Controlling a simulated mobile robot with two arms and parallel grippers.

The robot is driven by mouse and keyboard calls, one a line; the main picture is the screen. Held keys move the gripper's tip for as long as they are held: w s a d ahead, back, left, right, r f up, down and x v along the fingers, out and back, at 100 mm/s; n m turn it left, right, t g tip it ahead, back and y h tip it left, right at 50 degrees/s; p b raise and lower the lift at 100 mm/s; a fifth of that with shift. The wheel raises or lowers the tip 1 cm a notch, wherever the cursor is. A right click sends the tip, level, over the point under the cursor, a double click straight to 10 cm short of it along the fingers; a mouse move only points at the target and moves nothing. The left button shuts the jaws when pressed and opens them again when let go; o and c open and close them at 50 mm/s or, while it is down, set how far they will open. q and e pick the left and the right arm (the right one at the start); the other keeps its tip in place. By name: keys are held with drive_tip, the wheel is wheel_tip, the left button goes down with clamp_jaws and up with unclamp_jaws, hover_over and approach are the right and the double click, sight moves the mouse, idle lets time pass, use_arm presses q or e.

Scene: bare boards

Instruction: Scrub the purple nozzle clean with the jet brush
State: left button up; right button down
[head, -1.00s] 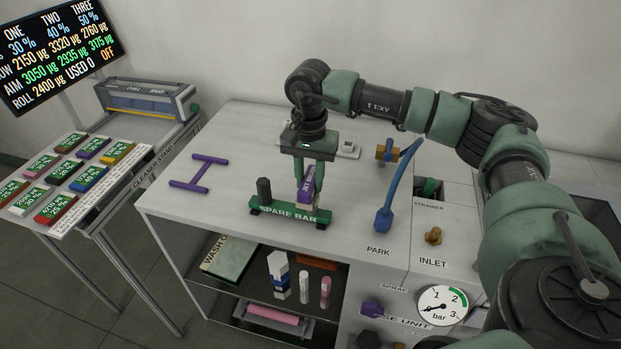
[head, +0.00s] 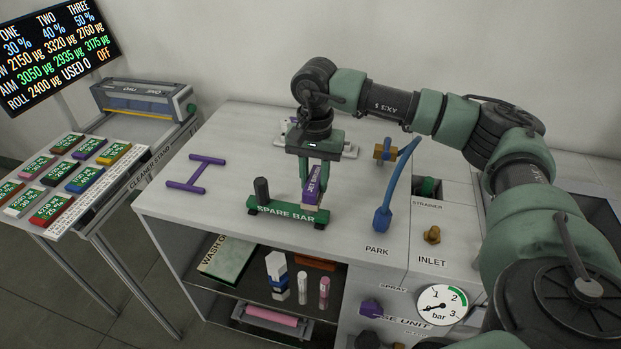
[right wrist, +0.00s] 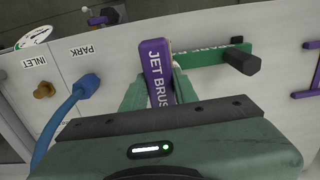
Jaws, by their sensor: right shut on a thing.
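The jet brush (head: 316,187) is a purple block with white lettering, held at the right end of the green spare bar (head: 287,212). My right gripper (head: 314,180) is shut on it from above; the right wrist view shows the brush (right wrist: 156,72) between both fingers. I cannot tell whether the brush still touches the bar. A purple nozzle-like part (head: 371,307) sticks out of the cabinet front below the word SPRAY. It is small, and any dirt on it cannot be made out. My left gripper is not in view.
A dark peg (head: 262,190) stands on the bar's left end. A purple H-shaped piece (head: 197,174) lies left. A blue hose end (head: 383,218) stands by PARK, beside a brass inlet fitting (head: 432,235). A pressure gauge (head: 440,305) is on the front. The bench between bar and hose is clear.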

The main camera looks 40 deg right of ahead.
drive_tip(key=shift+b, duration=0.5)
drive_tip(key=shift+s+f+b, duration=0.1)
drive_tip(key=shift+f+b, duration=0.05)
drive_tip(key=shift+b, duration=0.35)
drive_tip(key=shift+r, duration=0.2)
drive_tip(key=shift+f+b, duration=0.25)
drive_tip(key=shift+b, duration=0.4)
drive_tip(key=shift+w+a, duration=0.9)
drive_tip(key=shift+w, duration=0.2)
idle(2.5)
